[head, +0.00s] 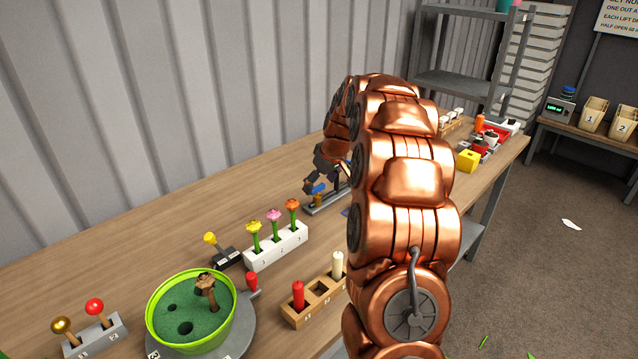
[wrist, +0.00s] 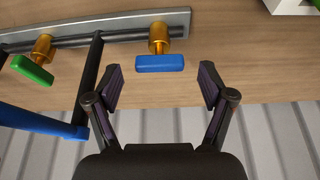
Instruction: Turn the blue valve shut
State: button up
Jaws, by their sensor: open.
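The blue valve (wrist: 160,63) has a blue bar handle on a brass stem, fixed to a grey strip on the wooden table. Its handle lies crosswise in the wrist view, roughly along the strip. My gripper (wrist: 161,82) is open, with one finger to each side of the blue handle and the tips a little short of it. Nothing is between the fingers. In the head view the blue valve (head: 318,188) shows at my gripper (head: 325,172), partly hidden by my arm.
A green valve (wrist: 32,71) sits on the same grey strip (wrist: 100,25), left of the blue one. A dark post and a blue bar (wrist: 40,121) stand close to my left finger. A white flower block (head: 276,247) stands nearer on the table.

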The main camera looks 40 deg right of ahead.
jog(key=shift+w+f, duration=0.2)
jog(key=shift+f, duration=0.3)
jog(key=c, duration=1.2)
jog(key=shift+o, duration=0.2)
